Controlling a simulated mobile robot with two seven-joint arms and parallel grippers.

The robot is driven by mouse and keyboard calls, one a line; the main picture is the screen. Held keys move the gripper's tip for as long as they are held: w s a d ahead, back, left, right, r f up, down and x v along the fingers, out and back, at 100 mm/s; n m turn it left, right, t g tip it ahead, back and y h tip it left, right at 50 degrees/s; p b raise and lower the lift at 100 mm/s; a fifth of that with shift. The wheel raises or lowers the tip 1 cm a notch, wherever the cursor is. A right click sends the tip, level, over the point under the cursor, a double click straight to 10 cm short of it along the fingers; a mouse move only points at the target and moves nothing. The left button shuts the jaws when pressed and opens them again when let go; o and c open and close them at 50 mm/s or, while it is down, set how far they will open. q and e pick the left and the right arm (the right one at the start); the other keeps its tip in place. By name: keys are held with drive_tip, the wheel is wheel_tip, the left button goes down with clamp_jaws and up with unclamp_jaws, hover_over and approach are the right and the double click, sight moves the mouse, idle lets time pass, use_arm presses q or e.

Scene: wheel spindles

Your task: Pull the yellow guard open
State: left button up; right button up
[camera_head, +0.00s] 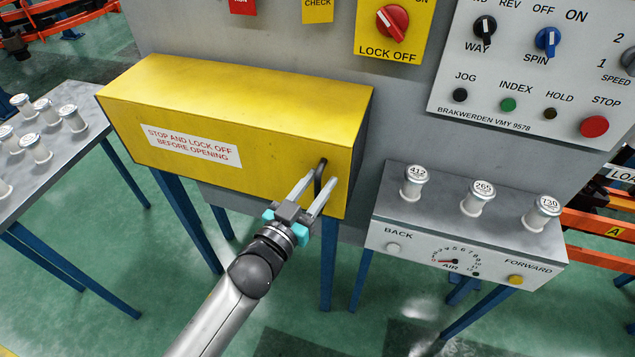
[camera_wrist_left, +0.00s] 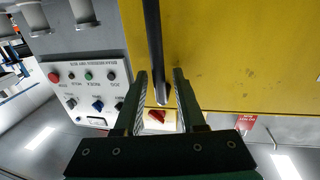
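The yellow guard (camera_head: 240,100) is a long box with a white label reading "STOP AND LOCK OFF BEFORE OPENING". It is closed against the grey machine. A black bar handle (camera_head: 319,178) stands on the right end of its front face. My left gripper (camera_head: 317,190) is at this handle, with one finger on each side. In the left wrist view the handle (camera_wrist_left: 153,45) runs between the two fingertips (camera_wrist_left: 160,78). Gaps show between it and the fingers, which are open. The yellow face (camera_wrist_left: 220,55) fills the upper right there. My right gripper is not in view.
A grey ledge (camera_head: 455,232) with several white-capped spindles stands right of the guard. Above it is a control panel (camera_head: 530,95) with knobs and a red stop button. A grey table (camera_head: 88,138) with more spindles is at the left. Green floor is open in front.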

use_arm(q)
clamp_jaws()
idle(1.2)
